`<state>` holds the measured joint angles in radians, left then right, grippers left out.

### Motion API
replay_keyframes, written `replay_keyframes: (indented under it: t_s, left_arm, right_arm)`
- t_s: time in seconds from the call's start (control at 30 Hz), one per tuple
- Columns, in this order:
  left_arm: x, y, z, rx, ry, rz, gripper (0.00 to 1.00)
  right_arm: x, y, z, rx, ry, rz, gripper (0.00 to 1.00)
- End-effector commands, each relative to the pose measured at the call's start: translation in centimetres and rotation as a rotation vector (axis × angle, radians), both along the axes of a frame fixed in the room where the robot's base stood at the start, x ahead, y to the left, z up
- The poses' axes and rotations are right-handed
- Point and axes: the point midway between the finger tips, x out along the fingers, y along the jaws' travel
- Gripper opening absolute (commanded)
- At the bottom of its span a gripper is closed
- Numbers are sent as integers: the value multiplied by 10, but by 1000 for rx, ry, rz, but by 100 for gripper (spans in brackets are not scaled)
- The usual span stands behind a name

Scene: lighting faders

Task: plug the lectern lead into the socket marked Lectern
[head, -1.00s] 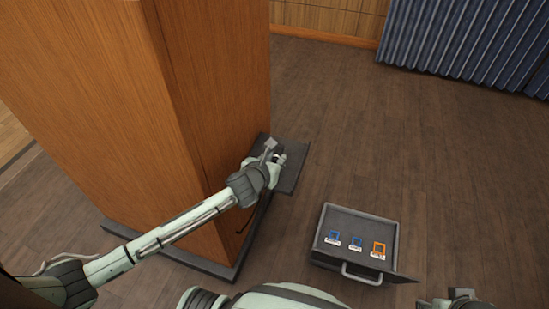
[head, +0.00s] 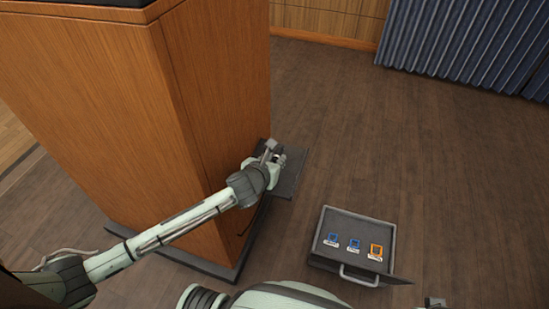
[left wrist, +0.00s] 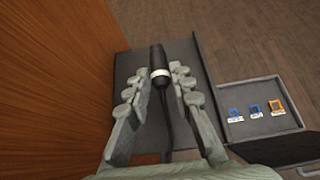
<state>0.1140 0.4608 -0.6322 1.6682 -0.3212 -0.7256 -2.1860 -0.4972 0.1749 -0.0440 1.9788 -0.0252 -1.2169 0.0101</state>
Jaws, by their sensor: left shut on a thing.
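The lectern lead's black plug (left wrist: 159,66), with a white band, sits between the fingers of my left gripper (left wrist: 158,88). The fingers are shut on it. Its dark cable runs down between them in the left wrist view. In the head view my left gripper (head: 275,157) is over the grey plinth beside the lectern, and it hides the plug. The grey socket box (head: 323,243) stands on the floor to its right, with two blue sockets and an orange socket (head: 376,250). Their labels are too small to read. A bit of what may be my right gripper (head: 435,302) shows.
The tall wooden lectern (head: 215,90) stands close on the left of my left gripper. Its grey plinth (head: 290,180) sticks out at the base. The box has a handle (head: 358,278) at its front. The wooden floor beyond it is clear up to a blue curtain (head: 465,45).

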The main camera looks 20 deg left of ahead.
Motion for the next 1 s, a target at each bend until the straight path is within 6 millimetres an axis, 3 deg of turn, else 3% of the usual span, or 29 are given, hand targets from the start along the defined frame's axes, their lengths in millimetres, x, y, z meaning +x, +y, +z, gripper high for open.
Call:
replay_keyframes:
  t_s: [0.57, 0.67, 0.77, 0.9, 1.0]
  left_arm:
    - [1, 2, 12, 0, -7, 2, 0]
    - [-1, 5, 35, -2, -18, 13, 0]
    - [-7, 9, 73, -8, -32, 27, 0]
    - [-32, 14, 133, -14, -36, 43, 0]
    - [-53, 15, 165, -14, -30, 46, 0]
  right_arm:
    - [-1, 1, -9, 6, 4, 0, 42]
    - [-1, 0, -9, 6, 4, 0, 42]
    - [-1, 0, -9, 6, 5, 0, 42]
    - [-1, 0, -9, 5, 5, 0, 42]
    - [-1, 0, -9, 5, 5, 0, 42]
